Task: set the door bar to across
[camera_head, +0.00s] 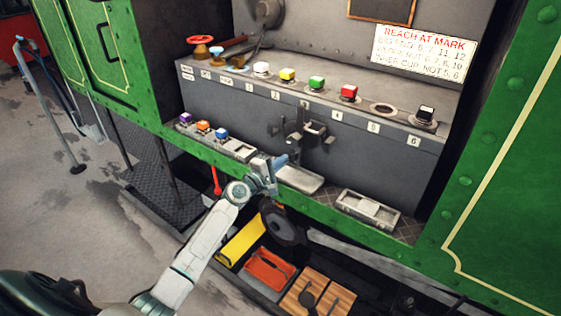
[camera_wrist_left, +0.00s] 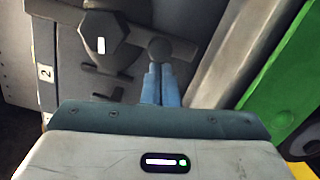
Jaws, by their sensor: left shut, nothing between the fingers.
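The door bar (camera_head: 312,128) is a dark metal bar on a hub, on the front of the grey box. In the left wrist view the bar (camera_wrist_left: 183,52) runs slantwise past a hexagonal hub (camera_wrist_left: 103,43) with a white mark. A rounded knob (camera_wrist_left: 160,49) sits on it, just beyond my fingertips. My left gripper (camera_head: 281,160) is below and a little left of the bar in the head view. Its blue fingers (camera_wrist_left: 160,78) are shut and empty. Whether they touch the knob I cannot tell. My right gripper is not in view.
Coloured push buttons (camera_head: 317,83) line the box top. Small trays (camera_head: 368,209) lie on the ledge below, near the gripper. Green panels (camera_head: 515,190) flank the opening. A yellow case (camera_head: 241,243) and an orange crate (camera_head: 268,270) sit lower down.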

